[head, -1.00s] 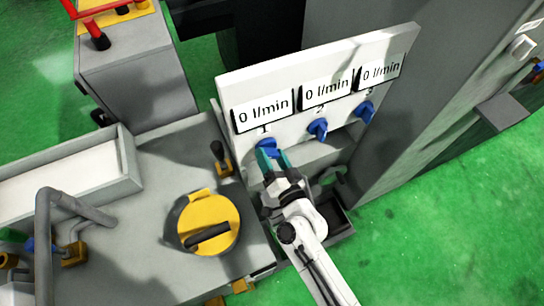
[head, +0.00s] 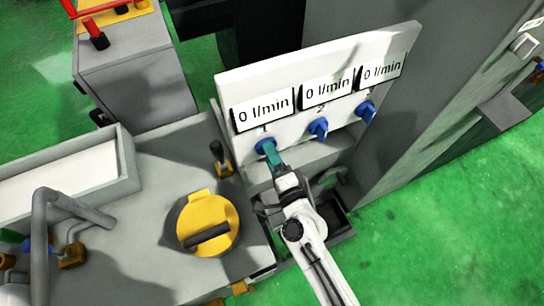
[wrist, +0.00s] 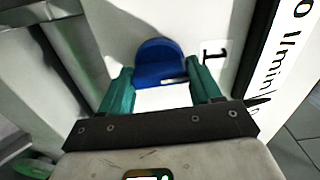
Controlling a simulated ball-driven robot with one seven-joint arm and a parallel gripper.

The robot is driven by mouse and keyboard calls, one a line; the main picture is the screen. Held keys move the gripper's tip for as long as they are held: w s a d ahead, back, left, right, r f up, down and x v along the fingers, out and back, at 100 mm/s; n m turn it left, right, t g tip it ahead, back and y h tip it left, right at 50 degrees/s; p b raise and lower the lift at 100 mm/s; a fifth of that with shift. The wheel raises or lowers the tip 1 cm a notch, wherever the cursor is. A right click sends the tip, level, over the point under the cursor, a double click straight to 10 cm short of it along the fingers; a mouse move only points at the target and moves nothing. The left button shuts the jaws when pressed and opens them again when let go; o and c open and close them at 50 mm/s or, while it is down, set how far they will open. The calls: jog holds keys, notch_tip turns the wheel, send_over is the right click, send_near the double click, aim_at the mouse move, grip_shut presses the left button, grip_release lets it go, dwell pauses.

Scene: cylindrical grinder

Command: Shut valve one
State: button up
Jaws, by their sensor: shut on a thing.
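Valve one (head: 264,147) is a blue knob on the white panel (head: 285,150), under the label 1 and a display (head: 263,109) reading 0 l/min. My gripper (head: 271,154) has its teal fingers at this knob, shut on it. In the wrist view valve one (wrist: 158,62) shows between the two fingertips of my gripper (wrist: 160,77), with the label 1 beside it. The fingers partly hide the knob in the head view.
Valve two (head: 318,128) and valve three (head: 366,110) are blue knobs to the right, both displays reading 0 l/min. A yellow-topped round part (head: 208,216) and a small black-handled lever (head: 220,158) stand left of my arm. A grey cabinet (head: 420,110) rises at the right.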

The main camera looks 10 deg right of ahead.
jog(key=shift+f+m, duration=0.1)
jog(key=shift+m, duration=0.4)
jog(key=o, duration=1.1)
jog(key=shift+c, duration=0.2)
jog(key=b+v, duration=0.3)
jog(key=v, duration=0.7)
jog(key=shift+s, duration=0.4)
jog(key=shift+d, duration=0.1)
